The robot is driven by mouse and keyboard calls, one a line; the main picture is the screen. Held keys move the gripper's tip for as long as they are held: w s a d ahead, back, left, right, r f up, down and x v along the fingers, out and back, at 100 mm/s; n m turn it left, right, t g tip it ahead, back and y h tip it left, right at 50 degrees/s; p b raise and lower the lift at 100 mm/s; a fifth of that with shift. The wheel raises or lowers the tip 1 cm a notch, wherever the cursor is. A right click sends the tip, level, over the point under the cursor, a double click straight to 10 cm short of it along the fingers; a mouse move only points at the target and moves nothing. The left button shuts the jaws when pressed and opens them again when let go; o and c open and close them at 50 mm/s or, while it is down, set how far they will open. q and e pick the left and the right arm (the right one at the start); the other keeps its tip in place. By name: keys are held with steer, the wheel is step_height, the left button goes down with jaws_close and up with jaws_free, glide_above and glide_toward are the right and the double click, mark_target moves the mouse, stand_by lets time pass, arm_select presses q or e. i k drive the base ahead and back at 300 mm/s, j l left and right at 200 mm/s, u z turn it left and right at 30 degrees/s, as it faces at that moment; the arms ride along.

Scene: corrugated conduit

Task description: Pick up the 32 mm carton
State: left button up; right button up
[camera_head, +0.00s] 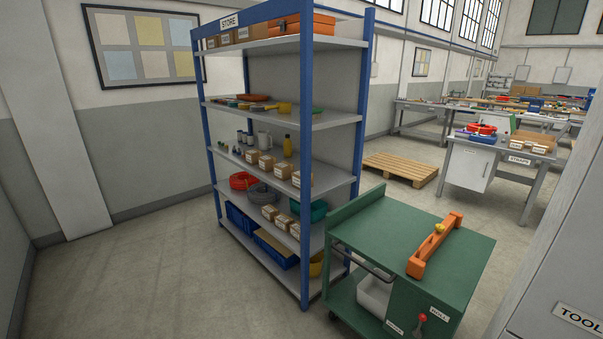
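Several small brown cartons with white labels stand in view, and the labels are too small to read, so I cannot tell which one is the 32 mm carton. On the middle shelf of the blue-framed rack there is a row of cartons (283,171). On the shelf below is another row of cartons (283,221). Neither of my grippers is in view.
The rack (305,130) marked "STORE" also holds bottles, a mug, coils and blue bins. A green cart (390,232) with an orange tool (435,245) stands close to its right. A pallet (401,168) lies behind. The floor (150,270) at the left is clear.

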mark_target(295, 228)
steer(key=i+j, duration=0.15)
steer(key=j, duration=0.2)
steer(key=i+j, duration=0.15)
steer(key=j, duration=0.2)
steer(key=i+j, duration=0.15)
steer(key=j, duration=0.2)
